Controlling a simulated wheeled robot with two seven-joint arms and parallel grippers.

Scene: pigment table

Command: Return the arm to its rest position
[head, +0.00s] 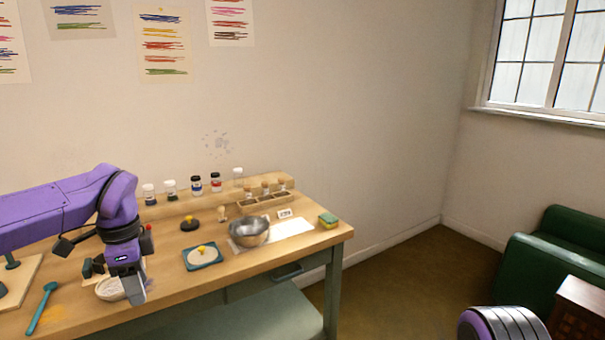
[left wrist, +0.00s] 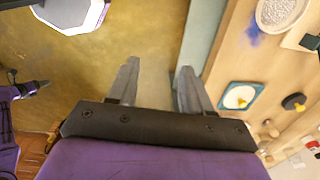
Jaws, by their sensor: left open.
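My left arm (head: 65,212) reaches in from the left over the wooden table, with its gripper (head: 133,285) pointing down near the table's front edge. In the left wrist view the two fingers of this gripper (left wrist: 158,85) are apart with nothing between them. Floor shows below and between them, and the table's edge lies just to their right. In the head view a white bowl (head: 108,290) is partly hidden behind the gripper; the bowl of pale grains (left wrist: 281,10) shows in the wrist view. No right gripper can be made out.
The table (head: 310,246) holds a metal bowl (head: 249,231), a teal tile with a white disc (head: 203,257), a teal tool (head: 42,308), a sponge (head: 328,221) and a rack of jars (head: 264,200). A green armchair (head: 545,255) stands right.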

